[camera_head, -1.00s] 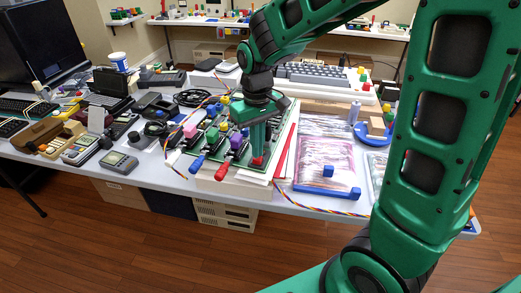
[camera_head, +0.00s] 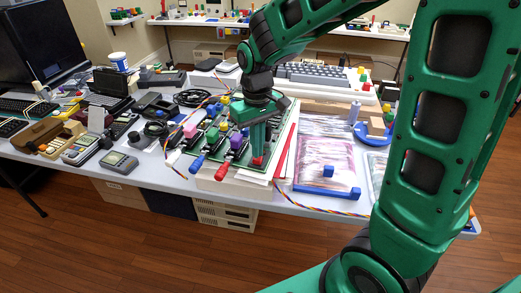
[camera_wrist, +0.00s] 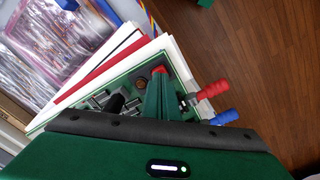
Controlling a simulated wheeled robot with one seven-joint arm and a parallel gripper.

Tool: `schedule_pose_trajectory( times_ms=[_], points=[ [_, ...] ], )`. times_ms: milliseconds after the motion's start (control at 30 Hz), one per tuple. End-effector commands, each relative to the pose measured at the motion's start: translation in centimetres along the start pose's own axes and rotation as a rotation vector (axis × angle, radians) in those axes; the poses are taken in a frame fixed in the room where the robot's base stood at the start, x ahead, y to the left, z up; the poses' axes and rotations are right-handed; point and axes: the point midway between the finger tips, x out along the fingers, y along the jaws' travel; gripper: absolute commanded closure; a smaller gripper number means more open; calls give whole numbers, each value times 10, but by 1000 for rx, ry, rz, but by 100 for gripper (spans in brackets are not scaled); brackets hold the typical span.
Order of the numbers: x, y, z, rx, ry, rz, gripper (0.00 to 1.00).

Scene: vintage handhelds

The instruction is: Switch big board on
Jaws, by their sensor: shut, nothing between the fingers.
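The big board (camera_head: 240,176) is a green circuit board lying on a pale stack near the table's front edge. It carries several coloured parts, among them a red switch or button (camera_head: 258,161) at its front right corner. My gripper (camera_head: 257,153) is shut and empty, pointing down at that red part. In the wrist view the fingers (camera_wrist: 160,92) reach the board (camera_wrist: 142,76) right beside the red part (camera_wrist: 159,70), partly covering it. I cannot tell whether they touch it. Whether the board is on is not visible.
Red (camera_head: 222,173) and blue (camera_head: 197,163) handles stick out from the board's front edge. A bagged item (camera_head: 325,160) with blue corner pieces lies to the right. Handheld devices (camera_head: 118,163) and a dark monitor (camera_head: 35,45) stand left. A keyboard (camera_head: 318,78) is behind.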

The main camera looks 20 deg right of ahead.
Motion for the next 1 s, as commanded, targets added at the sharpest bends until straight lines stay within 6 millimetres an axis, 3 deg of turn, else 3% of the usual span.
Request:
schedule_pose_trajectory(
  times_ms=[1000],
  points=[
    [10, 0, 0, 0, 0, 0, 100]
  ],
)
